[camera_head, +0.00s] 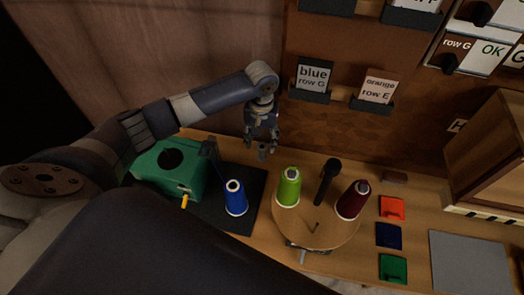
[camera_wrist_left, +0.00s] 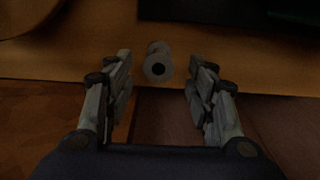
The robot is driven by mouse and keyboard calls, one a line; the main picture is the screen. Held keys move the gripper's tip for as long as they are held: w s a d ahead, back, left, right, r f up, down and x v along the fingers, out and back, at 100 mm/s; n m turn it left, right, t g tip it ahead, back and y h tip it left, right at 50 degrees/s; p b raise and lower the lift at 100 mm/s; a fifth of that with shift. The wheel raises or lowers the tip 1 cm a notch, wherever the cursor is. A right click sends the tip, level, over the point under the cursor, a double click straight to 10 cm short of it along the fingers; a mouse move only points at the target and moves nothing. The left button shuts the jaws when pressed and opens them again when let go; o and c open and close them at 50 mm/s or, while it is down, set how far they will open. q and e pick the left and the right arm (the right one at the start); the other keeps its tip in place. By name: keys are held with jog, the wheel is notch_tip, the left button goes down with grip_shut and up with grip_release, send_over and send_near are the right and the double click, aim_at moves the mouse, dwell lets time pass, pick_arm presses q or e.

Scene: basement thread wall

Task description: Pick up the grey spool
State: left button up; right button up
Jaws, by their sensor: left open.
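The grey spool (camera_head: 262,153) stands near the back edge of the wooden table, just below my left gripper (camera_head: 262,136). It is small and partly hidden by the fingers in the head view. In the left wrist view the spool (camera_wrist_left: 157,63) shows its round top with a dark hole, centred between the two fingertips, with a gap on each side. My left gripper is open and empty, pointing down at it. My right gripper is in neither view.
A green sewing machine (camera_head: 160,165) and a blue spool (camera_head: 235,198) sit on a dark mat left of the grey spool. A round wooden stand (camera_head: 315,235) holds a green spool (camera_head: 288,187) and a dark red spool (camera_head: 352,200). Labelled bins (camera_head: 313,80) hang on the wall behind.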

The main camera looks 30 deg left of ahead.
aim_at(262, 149)
pick_arm(q)
jog(key=shift+f, duration=0.45)
notch_tip(262, 149, down, 5)
jog(key=shift+d+r+p, duration=0.1)
jog(key=shift+r+p, duration=0.1)
jog(key=shift+p, duration=0.45)
jog(key=shift+w, duration=0.1)
jog(key=c, duration=0.7)
jog(key=shift+c, duration=0.6)
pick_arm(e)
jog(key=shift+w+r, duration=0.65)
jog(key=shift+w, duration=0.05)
